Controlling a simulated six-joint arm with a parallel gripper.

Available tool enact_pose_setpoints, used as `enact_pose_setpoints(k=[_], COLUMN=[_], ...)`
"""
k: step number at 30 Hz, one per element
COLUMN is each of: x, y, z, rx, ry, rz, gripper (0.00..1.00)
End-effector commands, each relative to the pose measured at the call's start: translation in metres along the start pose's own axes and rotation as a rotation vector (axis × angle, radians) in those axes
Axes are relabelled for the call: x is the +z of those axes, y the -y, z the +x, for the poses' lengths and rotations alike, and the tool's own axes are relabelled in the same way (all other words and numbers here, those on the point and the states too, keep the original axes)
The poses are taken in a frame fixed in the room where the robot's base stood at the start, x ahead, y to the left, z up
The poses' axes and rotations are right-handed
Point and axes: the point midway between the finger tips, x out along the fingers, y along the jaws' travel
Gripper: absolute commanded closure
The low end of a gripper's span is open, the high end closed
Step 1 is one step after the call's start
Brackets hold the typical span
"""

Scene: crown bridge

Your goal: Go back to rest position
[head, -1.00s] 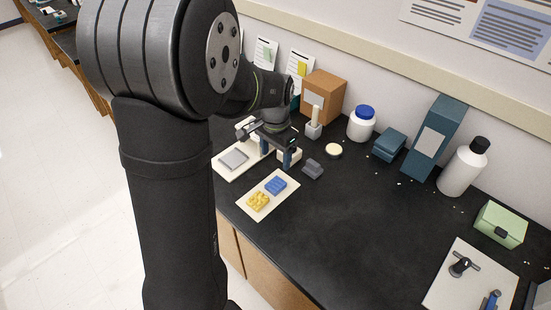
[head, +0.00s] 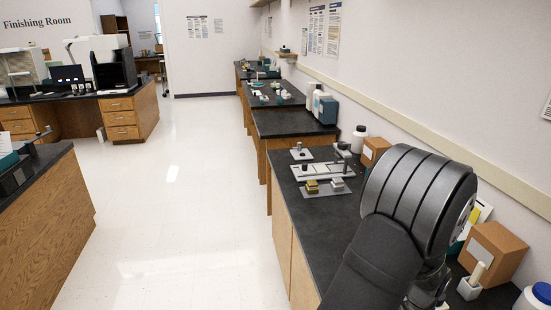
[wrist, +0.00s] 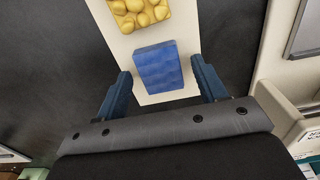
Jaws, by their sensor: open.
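My gripper (wrist: 160,72) is open in the wrist view, with a blue finger on each side. The blue textured block (wrist: 158,66) shows between the fingertips, with a gap on both sides. I cannot tell how far above it the fingers are. The block lies on a cream plate (wrist: 122,46), next to a yellow lumpy block (wrist: 138,12). In the head view my own arm covers the near bench, and the gripper and both blocks are hidden.
The floor at left is clear.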

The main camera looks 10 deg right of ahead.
Motion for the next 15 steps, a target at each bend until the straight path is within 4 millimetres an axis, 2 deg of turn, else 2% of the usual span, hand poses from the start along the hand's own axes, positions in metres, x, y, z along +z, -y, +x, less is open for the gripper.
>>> enact_pose_setpoints(k=[1, 3, 9, 15], x=[0.0, -0.001, -0.001, 0.0], y=[0.0, 0.001, 0.0, 0.0], z=[0.005, -0.011, -0.03, -0.036], rx=[0.0, -0.003, -0.001, 0.0], ry=[0.0, -0.005, -0.002, -0.001], rz=[0.0, 0.0, 0.0, 0.0], gripper=[0.35, 0.35, 0.35, 0.35])
